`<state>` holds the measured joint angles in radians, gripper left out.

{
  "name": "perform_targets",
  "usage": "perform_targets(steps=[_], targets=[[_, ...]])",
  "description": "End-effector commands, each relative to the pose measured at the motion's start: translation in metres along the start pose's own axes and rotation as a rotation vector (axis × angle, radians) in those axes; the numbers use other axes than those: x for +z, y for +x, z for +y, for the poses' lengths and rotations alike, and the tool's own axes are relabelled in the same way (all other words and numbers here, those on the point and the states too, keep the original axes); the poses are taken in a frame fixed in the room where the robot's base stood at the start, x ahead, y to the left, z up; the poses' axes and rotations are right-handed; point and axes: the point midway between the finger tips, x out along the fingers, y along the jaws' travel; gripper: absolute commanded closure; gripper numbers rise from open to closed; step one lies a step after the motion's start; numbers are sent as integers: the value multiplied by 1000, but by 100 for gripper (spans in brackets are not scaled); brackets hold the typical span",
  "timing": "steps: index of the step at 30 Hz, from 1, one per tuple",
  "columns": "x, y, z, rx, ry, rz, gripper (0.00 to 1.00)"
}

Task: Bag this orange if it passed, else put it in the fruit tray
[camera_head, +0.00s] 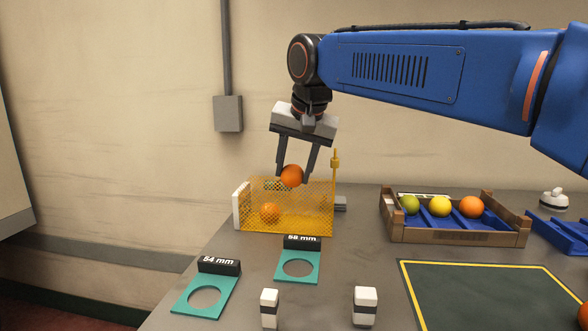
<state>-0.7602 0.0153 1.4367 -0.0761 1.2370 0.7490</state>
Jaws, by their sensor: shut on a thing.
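My gripper (296,174) is shut on an orange (291,176) and points down. It holds the orange at the upper edge of a yellow mesh bag (310,215), which has a white end plate at its left. I cannot tell whether the held orange is inside the bag's opening or just above it. Another orange (269,213) lies low in the bag, seen through the mesh. The fruit tray (455,238) is a wooden crate with blue dividers at the right, holding a green fruit, a yellow fruit and an orange fruit in a row.
Two teal ring gauges lie in front of the bag, marked 54 mm (184,306) and 58 mm (285,275). Two small white-and-black blocks (269,298) (365,294) stand at the front. A dark green mat (480,295) with a yellow border lies at the right front, with part of an orange object at its edge.

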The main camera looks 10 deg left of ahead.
Motion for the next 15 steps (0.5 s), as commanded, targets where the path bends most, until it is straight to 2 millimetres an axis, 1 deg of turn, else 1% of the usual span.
perform_targets(steps=[15], targets=[[5,11,3,0,0,0,82]])
